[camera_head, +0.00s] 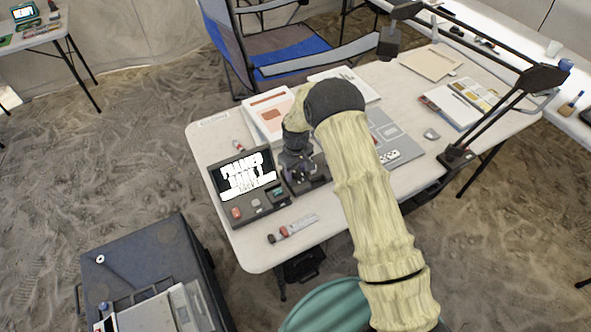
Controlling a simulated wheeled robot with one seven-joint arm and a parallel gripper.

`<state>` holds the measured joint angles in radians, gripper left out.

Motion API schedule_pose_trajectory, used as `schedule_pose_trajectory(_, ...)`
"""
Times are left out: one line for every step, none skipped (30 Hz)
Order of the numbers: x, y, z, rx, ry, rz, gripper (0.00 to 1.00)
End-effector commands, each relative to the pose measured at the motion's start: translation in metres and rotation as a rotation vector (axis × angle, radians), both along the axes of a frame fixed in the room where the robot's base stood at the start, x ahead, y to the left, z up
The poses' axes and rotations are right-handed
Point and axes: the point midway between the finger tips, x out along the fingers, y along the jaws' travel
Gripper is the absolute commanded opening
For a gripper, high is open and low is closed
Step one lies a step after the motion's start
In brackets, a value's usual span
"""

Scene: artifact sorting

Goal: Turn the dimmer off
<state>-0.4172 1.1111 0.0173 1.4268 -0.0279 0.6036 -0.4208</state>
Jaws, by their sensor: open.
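My arm reaches from the bottom right over the white table (219,135), and its sleeve hides part of the tabletop. My gripper (300,175) points down just right of a dark console (238,206); its jaws are open, though small and partly lost against dark things below. The console has a lit screen with white lettering, a red button and other small controls. A dark flat device (320,183) lies under and beside my gripper, partly hidden by it. I cannot tell which control is the dimmer, or whether my fingers touch anything.
Papers with an orange block (267,111) lie behind my gripper. A grey board (386,130) lies right of my arm. A dark jointed lamp arm (497,112) spans the table's right side. A blue chair (290,52) stands behind. A dark case (150,262) stands front left.

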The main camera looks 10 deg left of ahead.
Motion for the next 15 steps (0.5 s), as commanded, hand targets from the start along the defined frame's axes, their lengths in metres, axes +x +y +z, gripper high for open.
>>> schedule_pose_trajectory(0.0,0.0,0.001,0.0,0.0,0.0,0.47)
schedule_pose_trajectory(0.0,0.0,0.002,0.0,0.0,0.0,0.47)
schedule_pose_trajectory(0.0,0.0,0.004,0.001,-0.001,0.0,0.47)
schedule_pose_trajectory(0.0,0.0,0.006,0.001,-0.001,0.0,0.47)
schedule_pose_trajectory(0.0,0.0,0.009,0.002,-0.001,0.0,0.47)
schedule_pose_trajectory(0.001,0.0,0.014,0.002,-0.003,0.0,0.47)
schedule_pose_trajectory(0.001,0.001,0.018,0.002,-0.003,0.0,0.47)
schedule_pose_trajectory(0.001,0.0,0.022,0.002,-0.003,0.0,0.47)
schedule_pose_trajectory(0.001,0.0,0.029,0.002,-0.003,-0.001,0.47)
schedule_pose_trajectory(0.001,0.0,0.034,0.002,-0.003,-0.001,0.47)
schedule_pose_trajectory(0.001,0.001,0.04,0.003,-0.005,-0.001,0.47)
schedule_pose_trajectory(0.001,0.0,0.048,0.002,-0.003,-0.001,0.47)
schedule_pose_trajectory(0.001,0.0,0.054,0.003,-0.004,-0.001,0.47)
schedule_pose_trajectory(0.001,0.0,0.06,0.002,-0.003,-0.001,0.47)
schedule_pose_trajectory(0.001,0.0,0.068,0.002,-0.003,-0.002,0.47)
